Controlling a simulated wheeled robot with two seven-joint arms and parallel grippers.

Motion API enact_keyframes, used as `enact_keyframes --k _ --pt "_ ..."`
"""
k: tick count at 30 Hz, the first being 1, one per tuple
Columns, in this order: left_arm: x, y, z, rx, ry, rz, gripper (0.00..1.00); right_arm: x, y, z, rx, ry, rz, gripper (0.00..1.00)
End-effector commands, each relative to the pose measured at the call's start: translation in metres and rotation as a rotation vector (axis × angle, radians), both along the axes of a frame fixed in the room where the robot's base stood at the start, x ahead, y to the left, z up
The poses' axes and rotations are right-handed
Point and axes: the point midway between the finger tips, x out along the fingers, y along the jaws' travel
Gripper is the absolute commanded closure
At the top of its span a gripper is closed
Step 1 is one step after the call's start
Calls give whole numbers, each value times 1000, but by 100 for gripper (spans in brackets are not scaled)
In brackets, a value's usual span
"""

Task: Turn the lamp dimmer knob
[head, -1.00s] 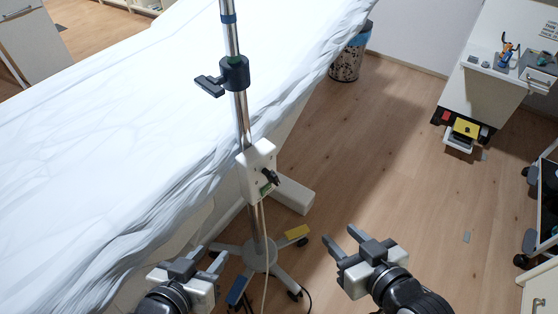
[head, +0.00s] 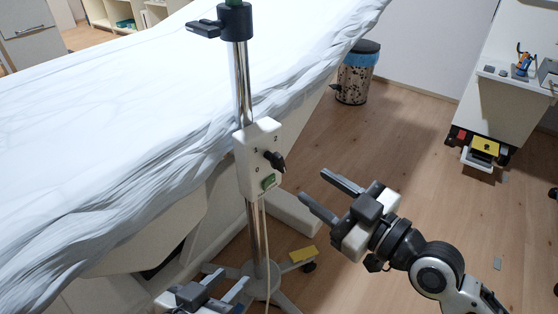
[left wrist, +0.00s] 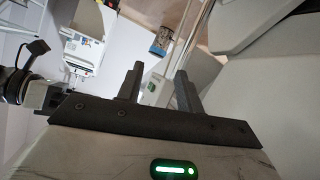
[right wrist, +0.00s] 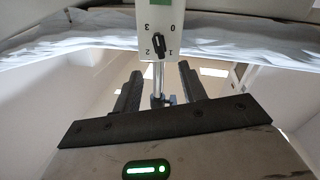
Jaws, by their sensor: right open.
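The black lamp dimmer knob (head: 275,160) is on the face of a white control box (head: 258,140) fixed to a chrome pole. In the right wrist view, the knob (right wrist: 158,43) shows with the marks 0, 1, 2 and 3 around it. Its bar lies nearly upright in that picture; which mark it points to I cannot tell. My right gripper (head: 313,185) is open and empty, to the right of the box and a little lower, apart from the knob. My left gripper (head: 228,285) is open and empty, low beside the pole, partly cut off by the frame edge.
A green switch (head: 268,182) sits below the knob. A black clamp lever (head: 205,28) is higher on the pole. The sheeted couch (head: 90,130) fills the left. The pole's wheeled base (head: 268,285) stands on the floor. A bin (head: 355,78) and white cabinet (head: 500,105) are behind; floor between is clear.

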Motion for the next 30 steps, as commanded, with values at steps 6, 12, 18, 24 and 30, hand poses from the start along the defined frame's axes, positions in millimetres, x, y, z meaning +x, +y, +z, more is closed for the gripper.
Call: enact_keyframes --k 6,12,18,24,30 --pt "0 0 -1 -1 -2 0 64 36 35 1 7 0 -1 58" --pt "1 0 1 -7 -14 2 64 61 59 0 3 1 1 58" --pt "2 -1 4 -14 -29 3 64 74 71 -1 1 2 -1 58" --pt "2 -2 7 -17 -34 0 64 76 74 -1 -1 1 -1 58" --pt "0 -2 6 -15 -31 -3 64 76 73 -1 -1 1 -1 75"
